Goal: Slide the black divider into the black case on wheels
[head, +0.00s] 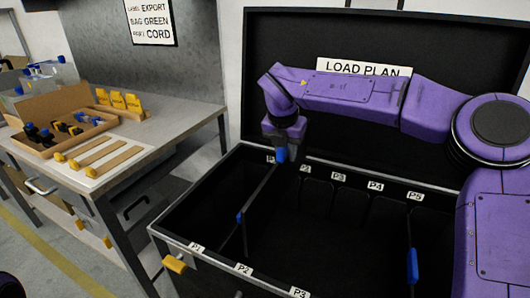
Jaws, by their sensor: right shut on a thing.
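The black case (172,236) stands open, its lid (290,60) raised at the back. My right gripper (281,148) reaches over the back left of the case. It is shut on a blue part at the top of the black divider (260,190), near the back P1 and P2 labels. The divider's thin edge runs from there toward the front, to a second blue piece (240,216). Its lower part is lost in the dark interior, so I cannot tell whether it sits in a slot. My left gripper is not in view.
Another blue piece (412,266) shows on a dark upright edge at the case's right. A workbench (165,125) at the left holds a cardboard tray (30,103), wooden strips and yellow tags. A yellow latch (175,263) sticks out at the case's front left.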

